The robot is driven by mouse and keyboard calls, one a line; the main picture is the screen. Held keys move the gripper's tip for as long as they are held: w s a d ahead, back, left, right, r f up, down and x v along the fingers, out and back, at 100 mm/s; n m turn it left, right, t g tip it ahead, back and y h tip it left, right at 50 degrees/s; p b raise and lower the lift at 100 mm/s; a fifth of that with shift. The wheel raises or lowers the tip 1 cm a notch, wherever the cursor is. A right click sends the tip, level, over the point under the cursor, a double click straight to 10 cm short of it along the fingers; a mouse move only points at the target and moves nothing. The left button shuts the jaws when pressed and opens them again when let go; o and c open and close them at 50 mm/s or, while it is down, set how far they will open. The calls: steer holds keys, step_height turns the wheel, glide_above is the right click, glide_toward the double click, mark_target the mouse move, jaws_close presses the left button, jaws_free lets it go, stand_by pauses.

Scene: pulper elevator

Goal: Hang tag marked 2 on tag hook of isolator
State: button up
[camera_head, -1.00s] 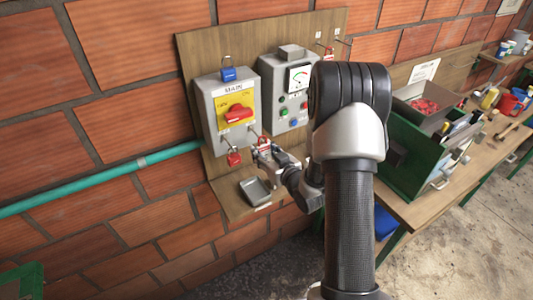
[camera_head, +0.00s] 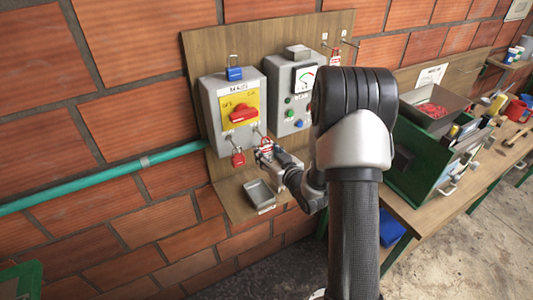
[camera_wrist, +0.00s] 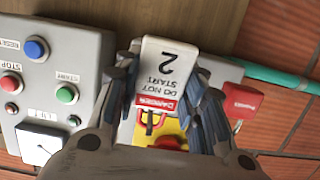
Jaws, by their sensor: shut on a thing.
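The isolator (camera_head: 216,125) is a grey box labelled MAIN with a yellow plate and a red switch handle (camera_head: 241,114). A blue padlock (camera_head: 235,74) is at its top. A red padlock (camera_head: 238,159) hangs below its lower edge. My gripper (camera_wrist: 165,95) is shut on the white and red tag marked 2 (camera_wrist: 166,68), which reads upside down in the wrist view. In the head view the tag (camera_head: 264,147) is close to the isolator's lower right corner, by a small peg (camera_head: 259,134). Whether tag and peg touch cannot be told.
A control box (camera_head: 291,85) with a meter and buttons stands right of the isolator. A small grey tray (camera_head: 258,193) sits on the ledge below. A green toolbox (camera_head: 420,160) and bench (camera_head: 440,205) are at the right. A green pipe (camera_head: 110,172) runs left.

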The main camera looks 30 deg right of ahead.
steer(key=o, duration=1)
steer(key=v, duration=1.2)
steer(key=s+a+g+b, duration=0.3)
steer(key=s+a+b, duration=0.1)
steer(key=s, duration=0.3)
steer(key=s+a+g+b, duration=0.4)
steer(key=s+a+b, duration=0.1)
steer(key=s+a, duration=0.2)
steer(key=s+a+f+g+b, duration=0.1)
steer(key=s+a+g+b, duration=0.3)
steer(key=s, duration=0.5)
steer(key=shift+s+a+f+h+b, duration=0.15)
steer(key=shift+a+b, duration=0.1)
steer(key=shift+a, duration=0.25)
steer(key=shift+s+a+r+h+b, duration=0.1)
steer(key=shift+a+h+b, duration=0.1)
steer(key=shift+a, duration=0.35)
steer(key=shift+w, duration=0.1)
